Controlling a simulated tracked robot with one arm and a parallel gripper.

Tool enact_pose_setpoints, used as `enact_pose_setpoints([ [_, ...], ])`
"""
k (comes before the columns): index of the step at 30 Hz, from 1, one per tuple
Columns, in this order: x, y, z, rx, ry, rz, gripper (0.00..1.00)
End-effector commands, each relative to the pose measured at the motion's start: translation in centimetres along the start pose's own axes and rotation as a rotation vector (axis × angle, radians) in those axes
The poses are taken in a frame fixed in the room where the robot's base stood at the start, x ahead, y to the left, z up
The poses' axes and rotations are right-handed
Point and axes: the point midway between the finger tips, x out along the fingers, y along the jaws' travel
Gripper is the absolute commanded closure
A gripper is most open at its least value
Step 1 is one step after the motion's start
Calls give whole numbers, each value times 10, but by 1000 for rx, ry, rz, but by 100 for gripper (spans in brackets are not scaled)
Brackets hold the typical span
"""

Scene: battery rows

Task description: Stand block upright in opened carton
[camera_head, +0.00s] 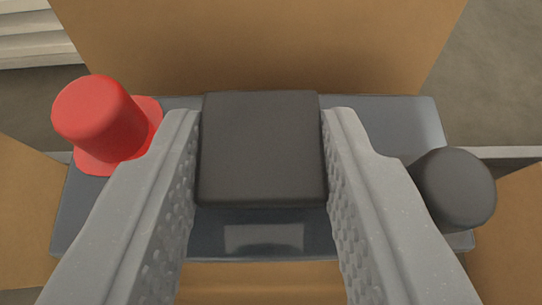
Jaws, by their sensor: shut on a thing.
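The block (405,125) is a dark grey slab seen from above. It has a red round cap (100,118) on its left end, a black round cap (455,188) on its right end and a black square grip (262,150) in the middle. My gripper (262,118) is shut on this square grip, one finger against each side. The block's top face looks roughly level. The opened carton (260,45) is brown, with flaps spread around the block on all sides. The block's lower part and the carton's inside are hidden, so I cannot tell how deep it sits.
A pale slatted surface (35,35) shows at the top left. Grey-brown floor (495,75) shows at the top right. The carton's right flap (515,235) and left flap (25,215) lie close to the block's ends.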

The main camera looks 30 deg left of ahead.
Motion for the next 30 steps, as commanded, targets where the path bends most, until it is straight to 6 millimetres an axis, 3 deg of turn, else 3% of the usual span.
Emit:
enact_pose_setpoints([
  [10,8,0,11,0,9,1,100],
  [20,24,1,41,-2,9,2,100],
  [30,24,1,42,-2,8,3,100],
])
